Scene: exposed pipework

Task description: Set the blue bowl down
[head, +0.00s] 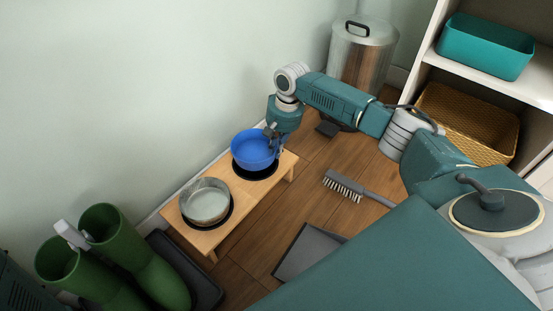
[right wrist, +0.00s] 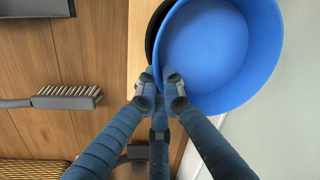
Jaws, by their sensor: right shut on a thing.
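The blue bowl (head: 249,152) is upright over the black-rimmed hole at the far right end of a low wooden stand (head: 234,220). My right gripper (head: 273,141) is shut on the bowl's rim at its right side. I cannot tell if the bowl touches the stand. My left gripper is not in view.
A metal bowl (head: 206,203) occupies the stand's other hole. A brush (head: 350,189) and dustpan (head: 305,255) lie on the floor to the right. Green boots (head: 125,255) stand front left, a metal bin (head: 362,58) behind. The wall runs close behind the stand.

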